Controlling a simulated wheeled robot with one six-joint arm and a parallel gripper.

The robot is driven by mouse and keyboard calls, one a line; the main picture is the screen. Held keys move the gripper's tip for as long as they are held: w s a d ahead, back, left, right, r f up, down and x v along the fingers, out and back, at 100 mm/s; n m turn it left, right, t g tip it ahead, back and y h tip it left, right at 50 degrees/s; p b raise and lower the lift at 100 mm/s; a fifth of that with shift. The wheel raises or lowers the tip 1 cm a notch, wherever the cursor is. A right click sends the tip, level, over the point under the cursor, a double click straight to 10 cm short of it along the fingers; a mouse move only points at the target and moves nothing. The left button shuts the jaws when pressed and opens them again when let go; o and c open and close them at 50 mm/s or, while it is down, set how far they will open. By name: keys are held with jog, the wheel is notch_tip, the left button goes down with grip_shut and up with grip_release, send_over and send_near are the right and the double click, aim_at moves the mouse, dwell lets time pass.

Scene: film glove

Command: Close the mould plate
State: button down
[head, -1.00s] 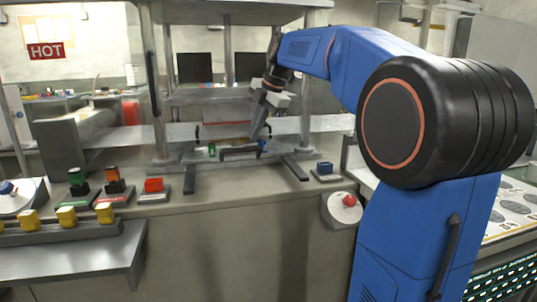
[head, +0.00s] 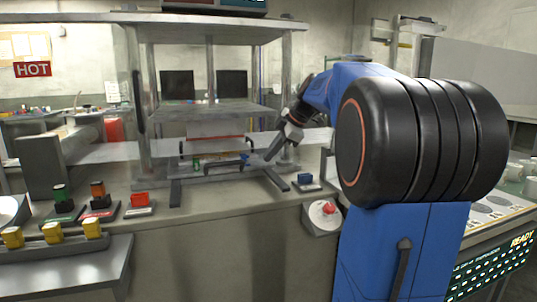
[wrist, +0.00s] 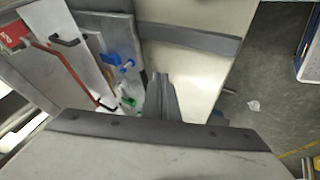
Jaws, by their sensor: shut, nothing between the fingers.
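The mould (head: 212,168) lies on the bench between the posts of the press. A pale plate with a red front edge (head: 215,137) and dark handles stands raised behind it. In the wrist view the red edge (wrist: 66,72) runs aslant at the left. A blue fitting (wrist: 121,62) and a green fitting (wrist: 128,102) sit on the mould beside it. My gripper (head: 268,157) is shut and empty, just right of the mould and apart from the raised plate. Its closed fingers (wrist: 160,88) point past the mould's edge in the wrist view.
Press posts (head: 142,100) and an upper platen (head: 205,112) surround the mould. A blue button box (head: 306,181) stands to the right, with a red knob (head: 329,208) on the bench front. Coloured button boxes (head: 139,201) stand to the left.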

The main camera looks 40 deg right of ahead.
aim_at(250, 161)
jog(key=x, duration=0.7)
jog(key=shift+w+a+f, duration=0.1)
jog(key=shift+f, duration=0.15)
jog(key=shift+w+d, duration=0.15)
jog(key=shift+w, duration=0.45)
jog(key=shift+w+d, duration=0.2)
jog(key=shift+w, duration=0.35)
jog(key=shift+w+d, duration=0.25)
jog(key=shift+w, duration=0.55)
jog(key=w, duration=0.2)
jog(key=w+d, duration=0.1)
jog(key=w, duration=0.2)
jog(key=w+d, duration=0.1)
jog(key=w, duration=0.2)
jog(key=shift+w+d, duration=0.15)
jog(key=shift+d, duration=0.1)
jog(key=shift+w+d+r, duration=0.1)
jog(key=shift+w+r, duration=0.1)
jog(key=shift+w, duration=0.2)
